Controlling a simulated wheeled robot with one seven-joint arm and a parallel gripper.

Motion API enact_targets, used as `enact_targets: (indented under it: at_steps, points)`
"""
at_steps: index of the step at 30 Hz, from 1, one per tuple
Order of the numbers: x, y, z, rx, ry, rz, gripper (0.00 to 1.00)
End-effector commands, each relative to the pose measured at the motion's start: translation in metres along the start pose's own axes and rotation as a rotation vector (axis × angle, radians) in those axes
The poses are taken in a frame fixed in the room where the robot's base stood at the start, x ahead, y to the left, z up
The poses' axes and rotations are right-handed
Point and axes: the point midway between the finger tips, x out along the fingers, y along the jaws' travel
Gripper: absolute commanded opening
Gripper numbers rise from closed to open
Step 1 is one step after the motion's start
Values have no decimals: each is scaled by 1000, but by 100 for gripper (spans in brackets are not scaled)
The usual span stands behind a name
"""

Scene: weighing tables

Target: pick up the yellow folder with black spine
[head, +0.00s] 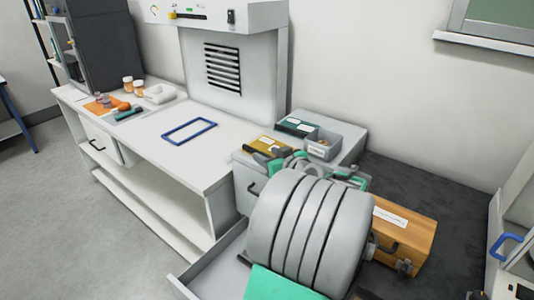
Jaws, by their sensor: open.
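The yellow folder (267,143) lies flat on top of the light grey cabinet (347,157), near its left edge. A pale label shows on it; its spine is partly hidden and I cannot make out its colour. My gripper (264,155) is open, at the near side of the folder and seemingly just above or beside it. Its dark fingers overlap the folder in the picture, so I cannot tell whether they touch it. My large grey arm hides the cabinet's near part.
A dark green folder (297,127) and a grey bin (322,146) sit close behind and right of the yellow folder. A wooden case (402,238) stands right of my arm. An open drawer (212,262) juts out in front. A blue frame (189,131) lies on the white bench.

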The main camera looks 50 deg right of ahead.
Motion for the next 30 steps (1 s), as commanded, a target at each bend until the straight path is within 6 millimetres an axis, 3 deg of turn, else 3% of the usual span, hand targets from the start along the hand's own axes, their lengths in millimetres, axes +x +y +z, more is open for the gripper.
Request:
enact_targets:
  at_steps: [13,20,30]
  points:
    - [69,2,4,2,-2,-3,48]
    - [72,4,5,1,-2,0,48]
    - [72,3,5,2,-3,-1,22]
